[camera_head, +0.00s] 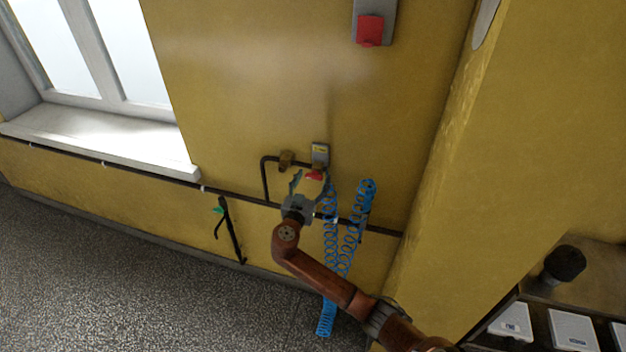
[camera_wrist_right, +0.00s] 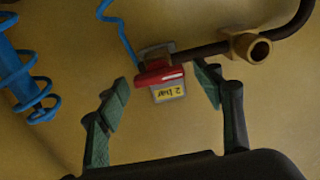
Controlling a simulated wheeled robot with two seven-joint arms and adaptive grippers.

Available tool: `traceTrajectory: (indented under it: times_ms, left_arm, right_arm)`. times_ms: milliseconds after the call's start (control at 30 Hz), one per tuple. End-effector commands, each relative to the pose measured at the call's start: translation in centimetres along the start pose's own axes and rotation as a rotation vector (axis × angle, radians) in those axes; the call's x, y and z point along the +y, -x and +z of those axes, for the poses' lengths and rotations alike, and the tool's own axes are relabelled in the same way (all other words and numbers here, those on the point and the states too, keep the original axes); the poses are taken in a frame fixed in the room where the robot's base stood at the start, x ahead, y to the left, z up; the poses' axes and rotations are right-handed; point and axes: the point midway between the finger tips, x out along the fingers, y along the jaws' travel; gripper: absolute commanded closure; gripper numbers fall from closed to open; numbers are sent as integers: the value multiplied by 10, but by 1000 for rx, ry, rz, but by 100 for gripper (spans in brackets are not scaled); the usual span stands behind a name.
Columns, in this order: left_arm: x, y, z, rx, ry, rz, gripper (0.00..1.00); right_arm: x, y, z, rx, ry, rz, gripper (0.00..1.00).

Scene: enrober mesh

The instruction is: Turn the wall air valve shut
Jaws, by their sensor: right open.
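The wall air valve has a red handle (camera_head: 314,175), seen on the yellow wall just below a small grey label plate (camera_head: 320,153). In the right wrist view the red handle (camera_wrist_right: 159,76) lies crosswise in front of a plate marked "2 bar" (camera_wrist_right: 168,94). My right gripper (camera_head: 309,178) is open in front of the valve. In the wrist view its fingertips (camera_wrist_right: 166,80) stand on either side of the handle, apart from it. The valve body is partly hidden behind the handle and gripper. My left gripper is not in view.
A dark pipe (camera_head: 265,180) with a brass fitting (camera_head: 286,160) runs beside the valve. Blue coiled hoses (camera_head: 353,235) hang below and right of it. A red switch (camera_head: 369,30) is higher on the wall. A yellow pillar (camera_head: 490,150) stands at the right.

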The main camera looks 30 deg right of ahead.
Motion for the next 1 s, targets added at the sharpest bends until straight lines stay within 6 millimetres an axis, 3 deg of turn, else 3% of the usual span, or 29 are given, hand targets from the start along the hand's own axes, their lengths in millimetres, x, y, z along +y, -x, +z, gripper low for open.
traceTrajectory:
  times_ms: [167,767,1000]
  left_arm:
    - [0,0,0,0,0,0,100]
    - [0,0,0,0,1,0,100]
    - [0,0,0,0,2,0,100]
  right_arm:
    - [0,0,0,0,0,0,39]
    - [0,0,0,0,0,-1,80]
    - [0,0,0,0,16,0,81]
